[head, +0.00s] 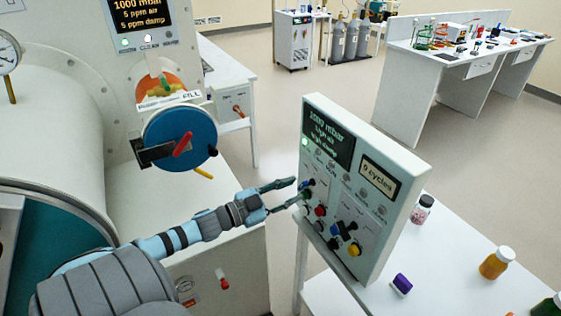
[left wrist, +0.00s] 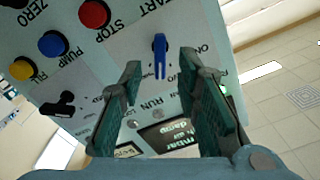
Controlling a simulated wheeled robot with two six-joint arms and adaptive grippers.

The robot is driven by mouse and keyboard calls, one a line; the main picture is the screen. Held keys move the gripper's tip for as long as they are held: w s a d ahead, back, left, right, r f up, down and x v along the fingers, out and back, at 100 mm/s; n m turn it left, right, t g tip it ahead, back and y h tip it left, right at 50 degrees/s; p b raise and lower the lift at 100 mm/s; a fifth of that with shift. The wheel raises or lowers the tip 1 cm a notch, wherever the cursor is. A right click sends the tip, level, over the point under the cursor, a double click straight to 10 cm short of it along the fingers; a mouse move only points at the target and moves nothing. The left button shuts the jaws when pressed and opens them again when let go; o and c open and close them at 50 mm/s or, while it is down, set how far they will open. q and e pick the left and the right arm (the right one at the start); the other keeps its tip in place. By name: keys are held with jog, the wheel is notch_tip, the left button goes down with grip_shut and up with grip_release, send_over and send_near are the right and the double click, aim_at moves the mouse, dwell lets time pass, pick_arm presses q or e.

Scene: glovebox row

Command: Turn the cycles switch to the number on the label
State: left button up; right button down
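The control panel (head: 352,190) stands tilted on the white table. Its right display (head: 380,178) reads a digit, perhaps 9 or 0, then "cycles". My left gripper (head: 297,190) is open and empty at the panel's left side. In the left wrist view my gripper (left wrist: 161,68) has its two fingers spread, with a blue lever switch (left wrist: 160,54) showing between them. I cannot tell whether they touch it. A black knob (left wrist: 59,106) lies to the left of the fingers and also shows in the head view (head: 346,231). Which one is the cycles switch is not legible.
Red (left wrist: 94,14), blue (left wrist: 53,44) and yellow (left wrist: 23,68) buttons sit near the knob. A purple block (head: 402,284) and bottles, one orange-brown (head: 497,262), stand on the table. The glovebox (head: 60,140) with a blue round handle disc (head: 180,138) is at left.

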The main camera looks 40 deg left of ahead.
pick_arm(q)
jog(key=v, duration=0.5)
dwell(0.3)
